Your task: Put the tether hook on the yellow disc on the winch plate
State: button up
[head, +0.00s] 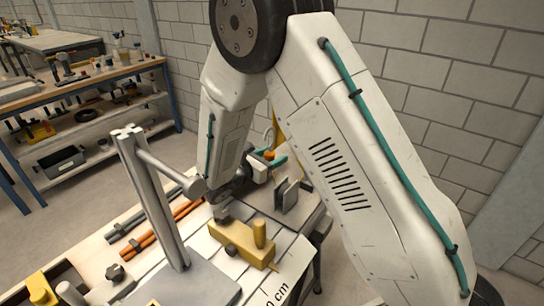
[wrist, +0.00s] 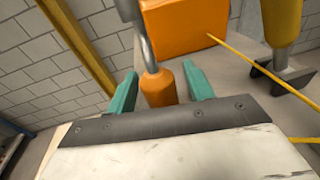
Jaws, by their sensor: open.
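The tether hook appears in the wrist view as an orange grip (wrist: 158,88) with a bent grey metal shank rising from it. It hangs between the teal fingers of my gripper (wrist: 160,74), with a visible gap at least on the right side. The gripper is open around it. In the head view my gripper (head: 268,161) is small, beyond the bench, with a bit of orange between its fingers. A grey plate (head: 205,288) at the bottom may be the winch plate. A small yellow patch (head: 153,302) on its lower edge may be the disc, mostly cut off.
A yellow block with a peg (head: 240,242) and grey upright plates (head: 286,195) stand on the bench near my arm. A metal post with a crossbar (head: 150,195) rises at left. An orange block (wrist: 182,28) is behind the hook, with a yellow cord (wrist: 240,52) at its right.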

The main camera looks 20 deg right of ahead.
jog(key=shift+s+f, duration=0.2)
jog(key=shift+f, duration=0.25)
jog(key=shift+r, duration=0.3)
jog(key=v, duration=1.2)
jog(key=shift+w+r, duration=0.15)
jog(key=shift+r, duration=0.25)
jog(key=s+d+r+m+g+y, duration=0.4)
jog(key=s+d+r+m+g, duration=0.4)
jog(key=s+d+r+m, duration=0.5)
jog(key=s+r+m+t+y, duration=0.2)
jog(key=s+m+y, duration=0.8)
jog(key=s, duration=0.7)
jog(key=shift+d+y, duration=0.15)
jog(key=shift+y, duration=0.45)
jog(key=shift+r, duration=0.15)
